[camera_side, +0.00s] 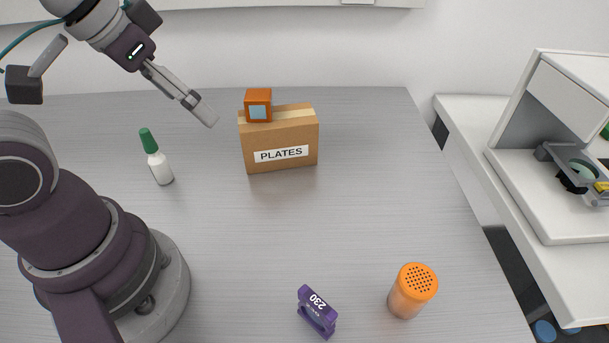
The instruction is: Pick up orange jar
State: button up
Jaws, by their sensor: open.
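The orange jar (411,291) stands upright at the front right of the grey table, with a lighter orange lid full of small dark holes. My gripper (208,114) is high at the upper left, far from the jar, pointing down and to the right. It is open, with nothing seen between its fingers; they are viewed nearly edge-on, so the gap is hard to see.
A cardboard box labelled PLATES (280,140) stands at the back with an orange cube (258,105) on top. A green-capped white bottle (158,160) stands at left. The table's middle is clear; a white instrument (555,150) is at right.

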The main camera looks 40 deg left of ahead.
jog(key=m+g+h, duration=0.4)
jog(key=m, duration=0.9)
send_near(412, 277)
notch_tip(412, 277, down, 2)
jog(key=x, duration=1)
jog(key=shift+w+d, duration=0.15)
jog(key=shift+d, duration=0.15)
jog(key=shift+r, duration=0.1)
jog(key=c, duration=1.3)
